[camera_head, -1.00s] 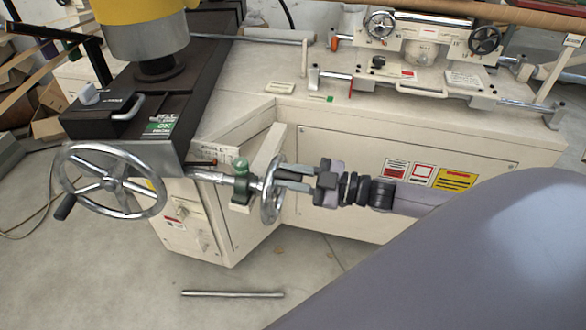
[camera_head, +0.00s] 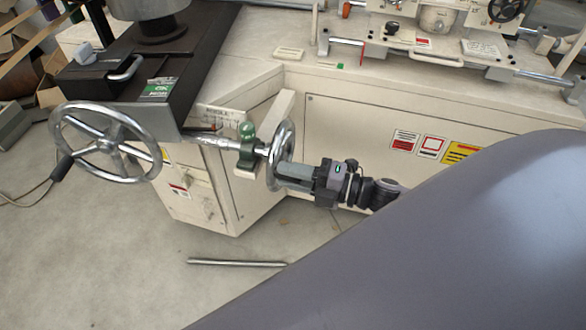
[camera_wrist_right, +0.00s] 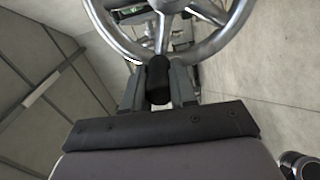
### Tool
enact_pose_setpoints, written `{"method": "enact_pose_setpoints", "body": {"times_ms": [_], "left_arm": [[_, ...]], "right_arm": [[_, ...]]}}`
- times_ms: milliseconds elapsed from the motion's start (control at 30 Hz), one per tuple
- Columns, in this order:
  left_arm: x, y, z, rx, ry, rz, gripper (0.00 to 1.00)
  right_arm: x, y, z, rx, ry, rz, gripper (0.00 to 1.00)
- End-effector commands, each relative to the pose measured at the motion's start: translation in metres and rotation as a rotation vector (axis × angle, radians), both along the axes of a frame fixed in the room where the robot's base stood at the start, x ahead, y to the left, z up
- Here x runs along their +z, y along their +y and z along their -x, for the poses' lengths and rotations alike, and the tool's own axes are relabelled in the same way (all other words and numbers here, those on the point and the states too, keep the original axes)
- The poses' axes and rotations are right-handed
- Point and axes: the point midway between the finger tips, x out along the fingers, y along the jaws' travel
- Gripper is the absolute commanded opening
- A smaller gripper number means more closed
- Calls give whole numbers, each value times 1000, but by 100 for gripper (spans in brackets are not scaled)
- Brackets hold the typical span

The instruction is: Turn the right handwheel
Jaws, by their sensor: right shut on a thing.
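The right handwheel (camera_head: 286,133) is the smaller chrome wheel on the shaft beside a green-topped bracket (camera_head: 247,145), seen nearly edge-on in the head view. In the right wrist view its rim (camera_wrist_right: 240,22) and spokes fill the top. My right gripper (camera_head: 280,176) is at the lower part of this wheel, on its right side. In the right wrist view, my right gripper (camera_wrist_right: 157,88) is shut on the wheel's black handle (camera_wrist_right: 157,72), with one finger on each side. My left gripper is not in view.
A larger chrome handwheel (camera_head: 150,128) with a black handle stands to the left. The cream machine cabinet (camera_head: 350,140) lies behind my right gripper. A metal rod (camera_head: 237,263) lies on the floor below. The floor at lower left is clear.

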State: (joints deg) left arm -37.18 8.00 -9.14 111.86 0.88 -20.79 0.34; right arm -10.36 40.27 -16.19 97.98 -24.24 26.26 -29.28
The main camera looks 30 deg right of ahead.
Motion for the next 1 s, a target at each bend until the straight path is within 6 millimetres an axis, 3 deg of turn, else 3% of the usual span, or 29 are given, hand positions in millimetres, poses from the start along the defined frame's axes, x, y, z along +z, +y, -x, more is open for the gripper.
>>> {"method": "enact_pose_setpoints", "body": {"times_ms": [500,1000], "left_arm": [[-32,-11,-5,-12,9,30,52],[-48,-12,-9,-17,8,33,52]], "right_arm": [[-42,4,4,1,-305,358,0],[-57,1,1,3,-461,543,0]]}}
